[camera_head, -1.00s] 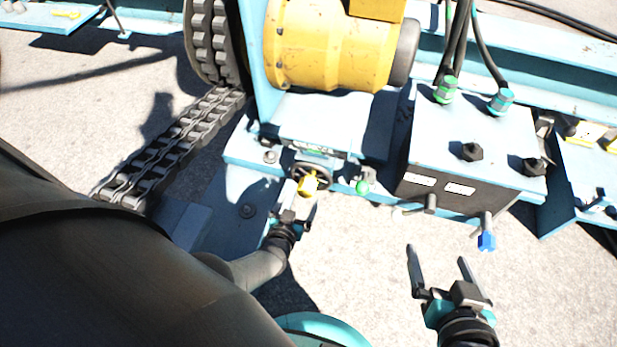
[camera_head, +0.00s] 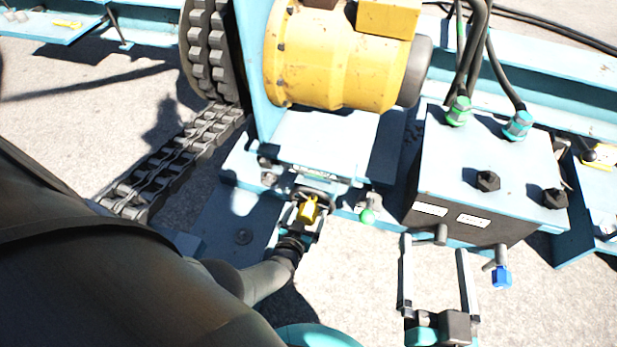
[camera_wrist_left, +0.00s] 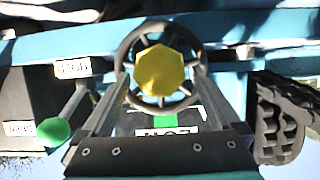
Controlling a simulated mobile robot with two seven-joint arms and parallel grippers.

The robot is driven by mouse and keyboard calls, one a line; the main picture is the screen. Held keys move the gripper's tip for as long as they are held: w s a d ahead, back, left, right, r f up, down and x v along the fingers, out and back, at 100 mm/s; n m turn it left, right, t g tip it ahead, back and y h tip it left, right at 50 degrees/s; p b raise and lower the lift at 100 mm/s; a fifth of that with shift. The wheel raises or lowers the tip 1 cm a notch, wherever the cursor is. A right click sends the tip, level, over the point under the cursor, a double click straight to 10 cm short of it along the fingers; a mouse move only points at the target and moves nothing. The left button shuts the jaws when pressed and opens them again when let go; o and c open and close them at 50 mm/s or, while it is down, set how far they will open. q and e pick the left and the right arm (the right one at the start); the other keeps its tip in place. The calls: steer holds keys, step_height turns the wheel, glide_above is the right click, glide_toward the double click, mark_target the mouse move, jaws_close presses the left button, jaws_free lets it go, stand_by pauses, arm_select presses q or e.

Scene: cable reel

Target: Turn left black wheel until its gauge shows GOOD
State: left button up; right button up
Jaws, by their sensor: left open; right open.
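The left black wheel (camera_head: 325,191) is under the yellow motor's platform, with a yellow knob (camera_head: 309,209) in front of it. In the left wrist view the wheel (camera_wrist_left: 124,55) is a spoked ring behind the faceted yellow knob (camera_wrist_left: 160,72). My left gripper (camera_head: 308,204) is open, its fingers on either side of the knob; I cannot tell whether they touch the wheel. My right gripper (camera_head: 434,246) is open and empty in front of the control box.
The blue control box (camera_head: 470,160) has black knobs on top and a blue-tipped lever (camera_head: 501,275) in front. A heavy chain (camera_head: 170,165) runs at left.

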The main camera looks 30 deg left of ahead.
arm_select(q)
steer(key=shift+w, duration=0.1)
steer(key=shift+c, duration=0.2)
jaws_close()
stand_by(0.7)
